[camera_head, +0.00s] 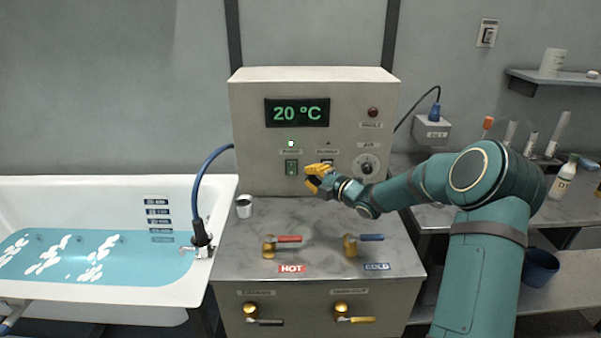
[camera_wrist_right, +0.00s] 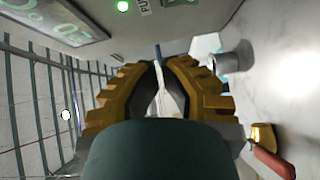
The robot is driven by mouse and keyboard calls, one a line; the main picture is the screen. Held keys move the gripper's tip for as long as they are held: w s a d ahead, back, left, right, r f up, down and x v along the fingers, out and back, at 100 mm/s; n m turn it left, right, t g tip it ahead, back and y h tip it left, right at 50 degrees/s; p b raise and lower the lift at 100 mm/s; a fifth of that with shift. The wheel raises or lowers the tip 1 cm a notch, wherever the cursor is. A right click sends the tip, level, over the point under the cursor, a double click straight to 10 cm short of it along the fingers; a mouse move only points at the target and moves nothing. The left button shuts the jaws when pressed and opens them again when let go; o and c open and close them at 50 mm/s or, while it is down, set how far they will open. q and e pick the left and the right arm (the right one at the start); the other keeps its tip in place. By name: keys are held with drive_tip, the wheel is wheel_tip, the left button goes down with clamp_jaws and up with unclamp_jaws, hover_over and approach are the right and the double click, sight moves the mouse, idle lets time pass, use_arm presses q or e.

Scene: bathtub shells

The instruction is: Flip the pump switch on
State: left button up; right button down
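The pump switch (camera_head: 291,167) is a small green rocker on the front panel of the control box, under the PUMP label. My right gripper (camera_head: 310,180) is just right of and slightly below the switch, close to the panel, with no clear contact visible. In the wrist view its yellow ridged fingers (camera_wrist_right: 162,65) are partly apart and hold nothing; a hose shows between them. The switch's exact tilt is too small to tell.
The control box (camera_head: 240,140) also carries a blower switch (camera_head: 327,164), partly behind my gripper, and an air knob (camera_head: 366,167). A metal cup (camera_head: 244,206) and valves with red (camera_head: 289,238) and blue (camera_head: 371,237) handles stand on the counter. A bathtub (camera_head: 110,295) is left.

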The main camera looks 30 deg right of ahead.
drive_tip(key=shift+v, duration=1)
drive_tip(key=shift+r, duration=0.15)
